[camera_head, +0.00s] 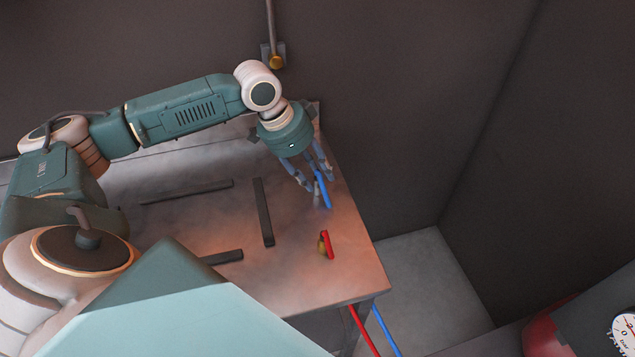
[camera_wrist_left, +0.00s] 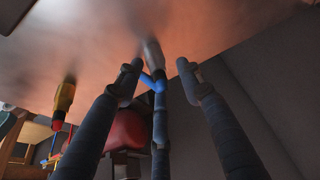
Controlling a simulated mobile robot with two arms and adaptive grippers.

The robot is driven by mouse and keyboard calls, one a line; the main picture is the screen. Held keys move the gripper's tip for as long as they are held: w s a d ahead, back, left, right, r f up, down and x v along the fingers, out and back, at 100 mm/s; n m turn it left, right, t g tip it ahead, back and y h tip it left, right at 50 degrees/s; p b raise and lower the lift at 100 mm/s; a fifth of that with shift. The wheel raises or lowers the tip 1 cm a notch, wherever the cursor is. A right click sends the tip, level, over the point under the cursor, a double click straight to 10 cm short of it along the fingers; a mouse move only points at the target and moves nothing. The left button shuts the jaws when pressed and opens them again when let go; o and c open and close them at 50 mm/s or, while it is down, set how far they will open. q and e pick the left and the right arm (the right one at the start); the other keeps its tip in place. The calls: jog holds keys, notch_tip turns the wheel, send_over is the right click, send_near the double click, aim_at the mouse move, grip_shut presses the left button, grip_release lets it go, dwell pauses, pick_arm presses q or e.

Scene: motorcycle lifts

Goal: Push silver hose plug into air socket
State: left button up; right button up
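A silver hose plug (camera_head: 317,193) with a blue hose (camera_head: 324,190) is at the right edge of the metal table. My left gripper (camera_head: 316,176) is over it, fingers pointing down around the blue hose. In the left wrist view the silver plug (camera_wrist_left: 152,52) and a bit of blue hose (camera_wrist_left: 151,82) show between the spread fingertips (camera_wrist_left: 161,70). The fingers look apart, with no clear grip on the plug. A brass fitting (camera_head: 275,61) on a wall pipe may be the air socket; I cannot tell. My right gripper is not in view.
A brass plug with a red hose (camera_head: 328,244) is on the table (camera_head: 345,275) nearer the front. Dark bars (camera_head: 263,212) lie on the table to the left. Red and blue hoses (camera_head: 363,330) hang below the edge. A gauge (camera_head: 625,328) is at lower right.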

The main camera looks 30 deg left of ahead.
aim_at(315, 175)
pick_arm(q)
grip_shut()
dwell(0.3)
notch_tip(315, 175, up, 20)
jog(key=shift+b, duration=0.3)
dwell(0.3)
